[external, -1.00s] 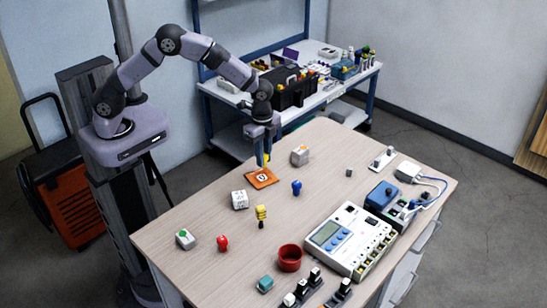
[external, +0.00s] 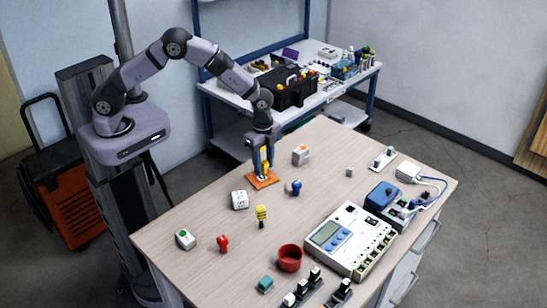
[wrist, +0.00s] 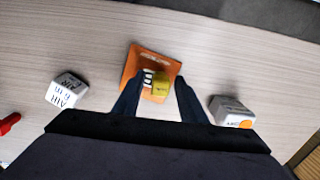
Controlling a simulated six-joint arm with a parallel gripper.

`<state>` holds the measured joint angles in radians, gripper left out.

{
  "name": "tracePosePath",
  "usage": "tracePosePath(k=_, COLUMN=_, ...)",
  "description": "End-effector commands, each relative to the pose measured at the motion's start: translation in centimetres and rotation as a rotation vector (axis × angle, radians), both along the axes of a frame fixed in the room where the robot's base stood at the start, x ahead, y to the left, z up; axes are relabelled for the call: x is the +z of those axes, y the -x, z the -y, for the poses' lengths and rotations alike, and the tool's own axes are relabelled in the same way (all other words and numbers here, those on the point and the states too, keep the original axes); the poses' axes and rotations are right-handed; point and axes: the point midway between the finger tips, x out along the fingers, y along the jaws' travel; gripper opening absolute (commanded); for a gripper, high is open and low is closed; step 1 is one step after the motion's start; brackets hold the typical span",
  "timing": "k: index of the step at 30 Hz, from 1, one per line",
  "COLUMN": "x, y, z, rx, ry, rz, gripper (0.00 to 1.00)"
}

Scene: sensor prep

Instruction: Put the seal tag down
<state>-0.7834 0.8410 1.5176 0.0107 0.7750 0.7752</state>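The yellow piece, which I take to be the seal tag (wrist: 160,88), stands between the fingers of my gripper (wrist: 160,84) in the wrist view. In the external view the gripper (external: 262,162) is low over an orange square plate (external: 263,183) with a white mark, at the table's far left edge. The fingers are spread on both sides of the tag, with orange plate (wrist: 133,65) and white mark showing between the left finger and the tag. The tag appears to be on the plate; its lower end is partly hidden.
A white marked cube (external: 239,199) and a white-orange cube (external: 300,155) flank the plate. A blue piece (external: 296,187) is close by on the right. A yellow-black piece (external: 261,213), a red piece (external: 222,243) and a red cup (external: 290,257) stand nearer.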

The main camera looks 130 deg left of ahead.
Motion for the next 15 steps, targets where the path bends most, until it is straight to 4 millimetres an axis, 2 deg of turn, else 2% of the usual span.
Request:
tracePosePath(k=8, x=1.0, y=-0.1, z=0.0, rx=0.0, ry=-0.002, rz=0.002, gripper=0.38)
tracePosePath(k=15, x=4.5, y=-0.1, z=-0.1, rx=0.0, ry=-0.004, rz=0.005, gripper=0.38)
